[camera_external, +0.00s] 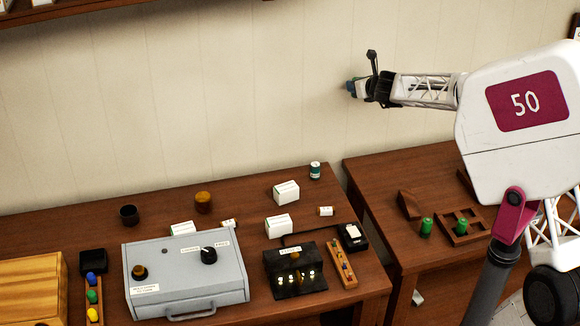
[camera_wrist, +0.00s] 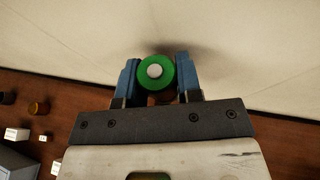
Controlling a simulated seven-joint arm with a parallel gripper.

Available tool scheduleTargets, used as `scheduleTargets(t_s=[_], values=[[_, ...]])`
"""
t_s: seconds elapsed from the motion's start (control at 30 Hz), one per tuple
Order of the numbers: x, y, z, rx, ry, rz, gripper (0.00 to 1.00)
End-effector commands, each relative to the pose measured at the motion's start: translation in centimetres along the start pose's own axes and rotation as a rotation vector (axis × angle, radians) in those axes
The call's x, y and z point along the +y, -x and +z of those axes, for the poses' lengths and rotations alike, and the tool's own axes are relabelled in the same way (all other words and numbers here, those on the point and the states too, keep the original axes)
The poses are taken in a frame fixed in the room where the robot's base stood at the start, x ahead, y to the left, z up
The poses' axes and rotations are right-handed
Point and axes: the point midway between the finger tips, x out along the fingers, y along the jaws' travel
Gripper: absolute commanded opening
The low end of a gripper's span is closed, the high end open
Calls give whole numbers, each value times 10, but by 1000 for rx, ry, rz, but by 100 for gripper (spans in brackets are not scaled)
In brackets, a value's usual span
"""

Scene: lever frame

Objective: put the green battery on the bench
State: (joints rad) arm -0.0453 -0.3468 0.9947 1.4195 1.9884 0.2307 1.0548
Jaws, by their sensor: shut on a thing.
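My gripper (camera_wrist: 156,72) has blue fingers and is shut on a green battery (camera_wrist: 155,63). In the wrist view I see the battery's round green end with a pale metal centre; the rest of it is hidden. In the external view my gripper (camera_external: 354,88) is raised in front of the wall, high above the furniture, and the held battery cannot be made out clearly. The brown wooden bench (camera_external: 245,205) spans the lower left of the external view. A second wooden surface (camera_external: 400,175) stands to its right, with a gap between them.
A grey box (camera_external: 185,262) with a knob, a black lamp unit (camera_external: 295,272), white cartons (camera_external: 286,191) and a green-and-white cylinder (camera_external: 315,170) stand on the left bench. Green cylinders (camera_external: 427,228) and a wooden holder (camera_external: 461,238) are on the right. Bare wood shows along the back.

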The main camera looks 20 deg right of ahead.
Motion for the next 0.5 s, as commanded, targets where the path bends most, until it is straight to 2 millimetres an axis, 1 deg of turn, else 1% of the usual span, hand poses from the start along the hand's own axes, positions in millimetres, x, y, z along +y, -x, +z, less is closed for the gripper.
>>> scheduleTargets(t_s=[0.33,0.5], values=[[24,2,21,1,31,74,8],[40,2,33,1,51,120,8]])
